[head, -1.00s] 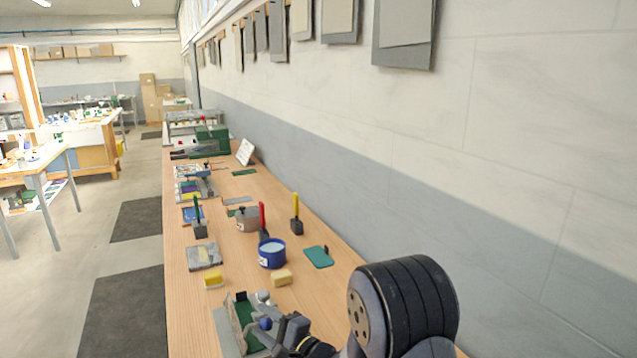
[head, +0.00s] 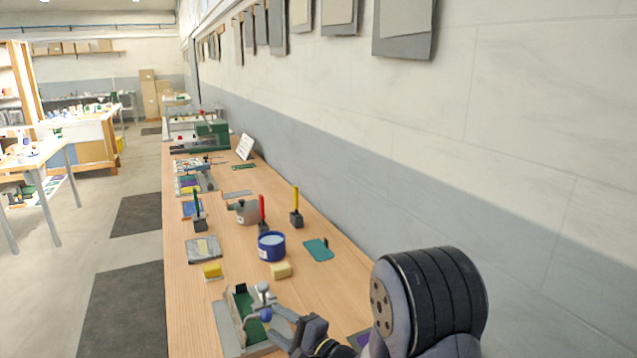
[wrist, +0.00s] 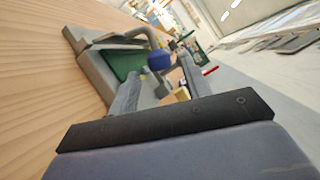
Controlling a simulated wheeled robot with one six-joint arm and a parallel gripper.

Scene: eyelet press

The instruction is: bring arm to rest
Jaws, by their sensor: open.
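My gripper (head: 274,325) is at the bottom of the head view, low over the near end of the bench. In the wrist view my gripper (wrist: 158,84) has its two fingers spread, with nothing held between them. Just beyond the fingers stands a small press with a grey and green base (head: 232,318) and a blue ball knob (head: 265,315). The press base (wrist: 92,62) and blue knob (wrist: 159,61) also show in the wrist view, the knob appearing between the fingers. I cannot tell whether a finger touches the press.
On the bench (head: 187,290) are a yellow block (head: 212,270), a tan block (head: 281,270), a blue tub (head: 271,246), a teal pad (head: 318,250) and upright-handled tools (head: 296,208). The wall (head: 450,170) runs along the right. A purple item (head: 358,339) lies beside my arm.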

